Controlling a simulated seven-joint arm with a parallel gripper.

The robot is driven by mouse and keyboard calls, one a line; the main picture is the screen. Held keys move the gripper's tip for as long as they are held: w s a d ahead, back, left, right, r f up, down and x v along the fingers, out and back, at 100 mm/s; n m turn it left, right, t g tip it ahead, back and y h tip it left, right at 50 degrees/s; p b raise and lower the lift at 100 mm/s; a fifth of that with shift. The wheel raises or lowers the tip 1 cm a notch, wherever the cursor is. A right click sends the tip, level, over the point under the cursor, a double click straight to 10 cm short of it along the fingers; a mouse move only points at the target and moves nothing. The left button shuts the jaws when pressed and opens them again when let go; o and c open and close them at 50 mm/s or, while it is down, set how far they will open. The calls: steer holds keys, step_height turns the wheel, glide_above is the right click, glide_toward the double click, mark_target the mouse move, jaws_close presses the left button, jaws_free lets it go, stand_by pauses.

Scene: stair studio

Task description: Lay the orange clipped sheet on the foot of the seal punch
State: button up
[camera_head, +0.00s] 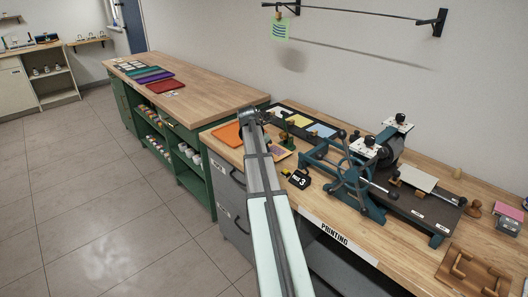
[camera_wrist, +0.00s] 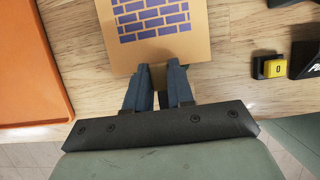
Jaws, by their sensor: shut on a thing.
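My gripper (camera_wrist: 160,72) is shut on the near edge of the orange clipped sheet (camera_wrist: 198,40), where a small tan piece, perhaps its clip, shows between the fingers. The sheet is light orange with a purple brick print. It lies beyond my fingertips, above the wooden bench, and its far end is cut off in the wrist view. In the head view only part of the sheet (camera_head: 281,154) shows, right of my arm. A small dark green device with a brass-coloured part (camera_head: 289,128), which may be the seal punch, stands just behind it. Its foot cannot be made out clearly.
An orange tray (camera_wrist: 28,60) lies left of the sheet. A black block with a yellow button (camera_wrist: 272,67) and a dark number sign (camera_head: 299,180) stand to the right. A large press with a spoked wheel (camera_head: 352,182) fills the bench further right.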

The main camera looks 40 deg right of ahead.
steer(key=o, duration=0.8)
steer(key=shift+r, duration=4)
